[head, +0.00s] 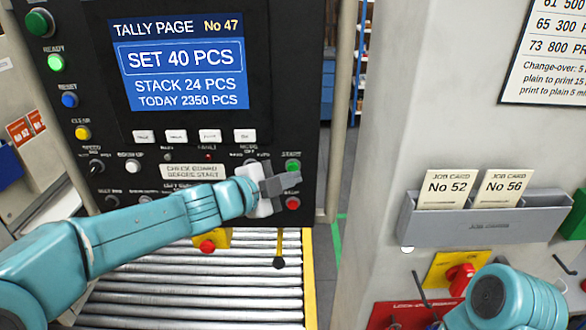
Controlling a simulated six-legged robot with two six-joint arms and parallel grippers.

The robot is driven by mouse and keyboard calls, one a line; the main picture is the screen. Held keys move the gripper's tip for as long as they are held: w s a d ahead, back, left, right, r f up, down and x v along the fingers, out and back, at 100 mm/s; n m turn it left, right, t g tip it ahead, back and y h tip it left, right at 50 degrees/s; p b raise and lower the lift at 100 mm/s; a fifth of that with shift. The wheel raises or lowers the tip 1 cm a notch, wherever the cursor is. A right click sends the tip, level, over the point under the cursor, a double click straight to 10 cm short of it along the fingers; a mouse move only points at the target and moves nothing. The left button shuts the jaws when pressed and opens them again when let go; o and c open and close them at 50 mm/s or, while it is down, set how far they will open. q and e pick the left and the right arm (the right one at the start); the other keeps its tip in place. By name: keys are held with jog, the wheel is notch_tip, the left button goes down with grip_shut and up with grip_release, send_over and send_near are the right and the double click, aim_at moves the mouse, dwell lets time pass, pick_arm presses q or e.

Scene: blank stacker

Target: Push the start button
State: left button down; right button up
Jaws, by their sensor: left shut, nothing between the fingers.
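My left gripper (293,181) is shut and empty. Its fingers point right across the panel, just below the start button, and look close to its lower edge. I cannot tell whether they touch the panel. A red button (293,204) shows just below the fingers. My right arm shows at the bottom right, with its gripper out of view.
The panel screen (180,65) reads SET 40 PCS, STACK 24 PCS. Ready, reset and clear controls line the panel's left side. A roller conveyor (190,290) lies below. A grey job card holder (480,226) and a red knob (460,279) are on the right.

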dwell(0.5)
pick_arm(q)
jog(key=shift+w+p, duration=0.4)
jog(key=shift+w, duration=0.05)
